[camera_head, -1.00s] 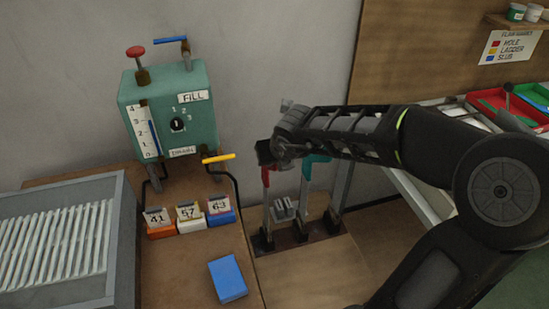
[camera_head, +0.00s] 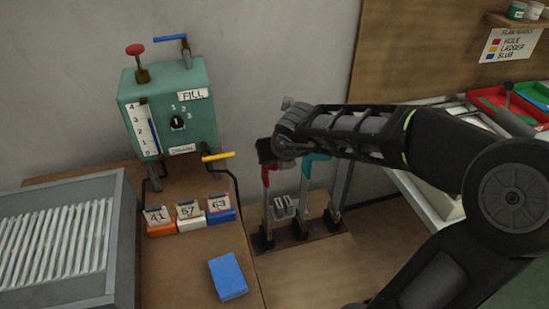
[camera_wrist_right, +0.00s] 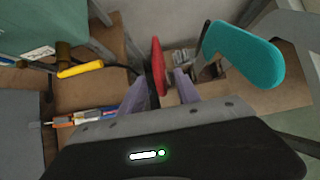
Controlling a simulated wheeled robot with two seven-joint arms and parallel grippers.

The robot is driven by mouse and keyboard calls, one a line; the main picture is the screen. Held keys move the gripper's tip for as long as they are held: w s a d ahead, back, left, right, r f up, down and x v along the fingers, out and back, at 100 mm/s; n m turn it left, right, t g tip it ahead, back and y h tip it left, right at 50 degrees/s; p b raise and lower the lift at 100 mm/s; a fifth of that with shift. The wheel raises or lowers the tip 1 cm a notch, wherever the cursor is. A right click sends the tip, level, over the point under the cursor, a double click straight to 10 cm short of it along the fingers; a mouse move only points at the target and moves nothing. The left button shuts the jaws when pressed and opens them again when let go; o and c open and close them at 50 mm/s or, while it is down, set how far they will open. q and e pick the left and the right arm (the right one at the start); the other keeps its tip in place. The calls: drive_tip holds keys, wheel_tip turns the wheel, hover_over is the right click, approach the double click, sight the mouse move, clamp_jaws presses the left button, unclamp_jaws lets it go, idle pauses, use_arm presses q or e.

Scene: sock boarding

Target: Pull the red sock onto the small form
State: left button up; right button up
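The red sock (camera_wrist_right: 157,65) is a narrow upright red shape in the right wrist view. It also shows in the head view (camera_head: 268,175), at the top of the left post of a stand, just below my right gripper (camera_head: 266,153). In the right wrist view, the two fingers of my right gripper (camera_wrist_right: 160,77) are apart, with the red shape between them and gaps on both sides. I cannot tell how far the sock covers the small form beneath it. A teal-topped form (camera_wrist_right: 243,52) stands to the right of the gripper. My left gripper is out of view.
The stand's dark base (camera_head: 298,233) is on the brown surface. A green fill box (camera_head: 172,105) with a yellow lever (camera_head: 218,158) stands to the left. Numbered boxes (camera_head: 190,218) and a blue block (camera_head: 228,279) lie in front. A grey ribbed tray (camera_head: 122,235) is at far left.

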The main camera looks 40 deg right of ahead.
drive_tip(key=p+v, duration=0.1)
drive_tip(key=v, duration=0.5)
drive_tip(key=shift+s+r, duration=0.2)
idle(0.7)
